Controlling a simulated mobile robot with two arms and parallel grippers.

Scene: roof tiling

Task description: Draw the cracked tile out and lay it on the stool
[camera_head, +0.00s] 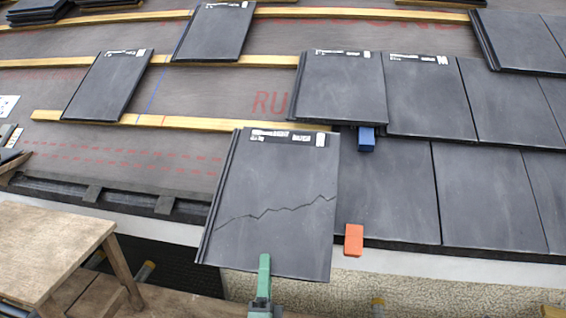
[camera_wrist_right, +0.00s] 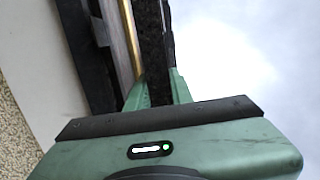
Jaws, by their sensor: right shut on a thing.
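The cracked tile (camera_head: 270,235) is dark grey with a jagged crack running across its middle. It lies at the lower edge of the roof and sticks out past the eave, lower than the tiles to its right. My right gripper (camera_head: 264,268) is shut on its lower edge. In the right wrist view my green fingers (camera_wrist_right: 158,88) stand on both sides of the dark tile edge (camera_wrist_right: 155,45). The wooden stool (camera_head: 50,240) stands at the lower left, its top bare. My left gripper is in neither view.
An orange wedge (camera_head: 354,240) and a blue wedge (camera_head: 366,138) sit at the edges of neighbouring tiles. A tile (camera_head: 340,88) lies above the cracked one. Battens (camera_head: 90,117) and bare underlay (camera_head: 150,165) are at left. Scaffold planks (camera_head: 180,302) run below the eave.

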